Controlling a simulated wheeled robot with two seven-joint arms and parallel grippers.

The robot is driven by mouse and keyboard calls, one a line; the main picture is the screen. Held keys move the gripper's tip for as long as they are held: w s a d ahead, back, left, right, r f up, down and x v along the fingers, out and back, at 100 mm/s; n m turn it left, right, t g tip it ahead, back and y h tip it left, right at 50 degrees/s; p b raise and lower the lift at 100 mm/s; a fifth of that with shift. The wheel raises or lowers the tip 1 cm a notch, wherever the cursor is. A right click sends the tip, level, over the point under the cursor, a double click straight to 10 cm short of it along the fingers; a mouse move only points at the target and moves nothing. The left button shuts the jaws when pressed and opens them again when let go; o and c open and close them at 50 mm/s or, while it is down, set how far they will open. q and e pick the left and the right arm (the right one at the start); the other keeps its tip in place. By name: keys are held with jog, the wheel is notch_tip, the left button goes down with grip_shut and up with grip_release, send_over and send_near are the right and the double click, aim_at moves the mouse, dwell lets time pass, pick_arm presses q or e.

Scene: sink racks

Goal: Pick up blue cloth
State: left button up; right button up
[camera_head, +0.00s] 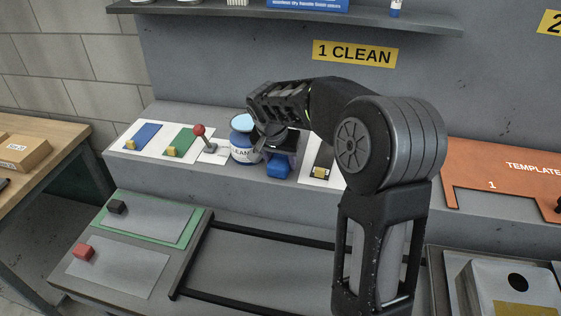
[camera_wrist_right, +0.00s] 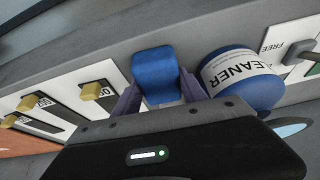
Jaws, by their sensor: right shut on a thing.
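The blue cloth (camera_head: 279,165) is on the ledge under the "1 CLEAN" sign, just right of the cleaner tub. My right gripper (camera_head: 272,152) reaches down over it, with its fingers at the cloth. In the right wrist view the blue cloth (camera_wrist_right: 157,75) stands up between the two fingers of my right gripper (camera_wrist_right: 160,98), which is shut on it. The cloth's lower part is hidden by the gripper body. I cannot tell whether the cloth is clear of the ledge. My left gripper is not in view.
The blue-and-white cleaner tub (camera_head: 242,148) stands close beside the gripper, also in the right wrist view (camera_wrist_right: 240,80). A red-knobbed lever (camera_head: 199,131) is left of it. An orange template (camera_head: 500,185) lies right.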

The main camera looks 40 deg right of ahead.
aim_at(280, 158)
notch_tip(280, 158, up, 10)
jog(key=p, duration=0.6)
jog(key=shift+p, duration=0.3)
